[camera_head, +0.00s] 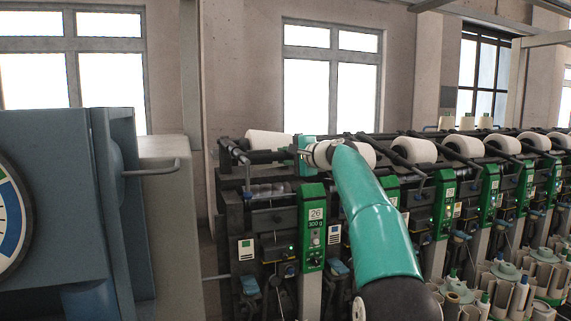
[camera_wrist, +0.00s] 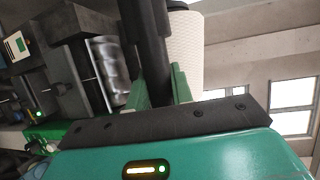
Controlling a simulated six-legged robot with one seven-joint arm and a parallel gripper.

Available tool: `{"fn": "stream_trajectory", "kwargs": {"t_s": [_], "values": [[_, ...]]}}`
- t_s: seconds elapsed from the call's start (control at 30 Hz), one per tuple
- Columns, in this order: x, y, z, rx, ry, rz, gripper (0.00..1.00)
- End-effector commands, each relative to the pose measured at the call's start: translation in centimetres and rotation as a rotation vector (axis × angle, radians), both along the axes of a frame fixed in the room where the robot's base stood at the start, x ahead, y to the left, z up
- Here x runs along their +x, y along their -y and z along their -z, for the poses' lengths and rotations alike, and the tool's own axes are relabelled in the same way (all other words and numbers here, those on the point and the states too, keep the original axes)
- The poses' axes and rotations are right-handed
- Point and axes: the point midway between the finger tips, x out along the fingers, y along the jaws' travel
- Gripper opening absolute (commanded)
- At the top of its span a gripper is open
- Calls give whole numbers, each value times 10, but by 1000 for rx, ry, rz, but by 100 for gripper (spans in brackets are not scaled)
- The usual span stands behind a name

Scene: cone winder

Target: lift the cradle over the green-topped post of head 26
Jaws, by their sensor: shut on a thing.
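The green-topped post of head 26 (camera_head: 312,228) shows its number plate and a lit panel, just below my gripper. The cradle is a dark bar (camera_head: 264,157) at the top of this head, beside a white cone (camera_head: 268,140). In the wrist view the cradle's black bar (camera_wrist: 151,45) runs between the two green fingers of my gripper (camera_wrist: 160,88), which is shut on it. The cone (camera_wrist: 185,45) lies right beside the bar there. In the head view my gripper (camera_head: 303,152) is seen from behind, and its fingertips are largely hidden.
More winding heads with green panels (camera_head: 445,205) and white cones (camera_head: 465,146) run off to the right. A blue-grey machine cabinet (camera_head: 60,200) with a handle stands close on the left. Tubes and small cones (camera_head: 520,290) stand at the lower right. Space above the heads is open.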

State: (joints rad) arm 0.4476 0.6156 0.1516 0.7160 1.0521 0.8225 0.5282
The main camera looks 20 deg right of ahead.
Motion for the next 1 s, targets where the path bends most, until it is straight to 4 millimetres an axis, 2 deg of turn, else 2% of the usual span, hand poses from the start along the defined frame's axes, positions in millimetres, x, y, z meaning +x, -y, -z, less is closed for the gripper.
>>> {"fn": "stream_trajectory", "kwargs": {"t_s": [0.17,0.2,0.27,0.3,0.67,0.87,1.0], "values": [[0,1,1,-1,-2,0,0],[0,1,1,-1,-2,0,30],[0,1,1,-1,-2,0,42],[0,1,1,-1,-2,0,44],[-4,3,0,0,-2,0,44],[-26,12,-4,0,-2,2,44],[-53,23,-7,-1,-3,4,44]]}}
